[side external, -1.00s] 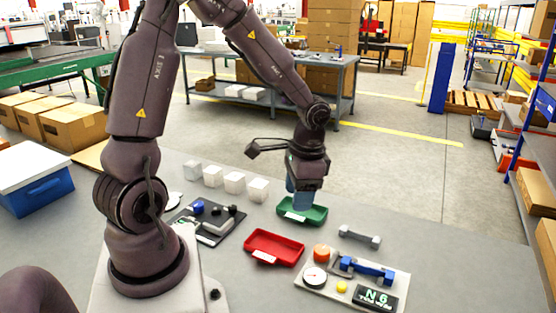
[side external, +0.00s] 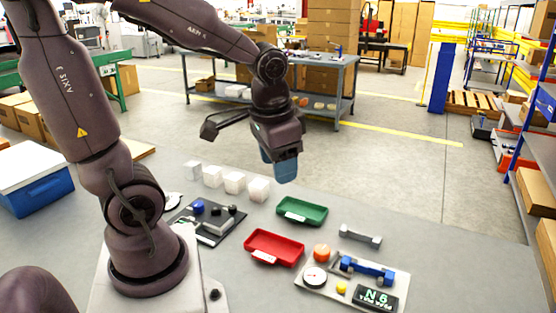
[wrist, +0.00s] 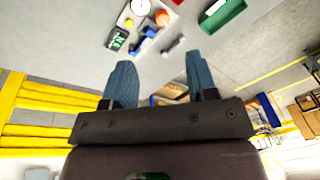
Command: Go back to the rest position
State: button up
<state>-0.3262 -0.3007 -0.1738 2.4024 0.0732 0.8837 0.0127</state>
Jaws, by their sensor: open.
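My gripper (side external: 280,170) is raised above the table in the side view, up and to the left of the green tray. In the wrist view its two blue fingers (wrist: 160,80) stand apart with nothing between them. The green tray (side external: 302,211) lies on the table and looks empty; it also shows at the top of the wrist view (wrist: 226,12). The red tray (side external: 273,248) lies nearer the camera and also looks empty.
A fixture board (side external: 318,291) with a blue clamp (side external: 368,269), orange knob and dial lies at the right front. A grey dumbbell-shaped part (side external: 360,236) lies behind it. Several white cubes (side external: 234,182) stand in a row. A black plate (side external: 205,222) sits beside my base.

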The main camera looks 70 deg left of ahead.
dwell(0.4)
jog(key=s+d+r+m+t+h, duration=0.1)
jog(key=s+d+r+t, duration=0.2)
jog(key=r, duration=0.3)
jog(key=shift+s+d+r+t+h, duration=0.25)
jog(key=shift+d+t, duration=0.25)
jog(key=shift+d, duration=0.35)
jog(key=shift+o, duration=0.2)
dwell(0.6)
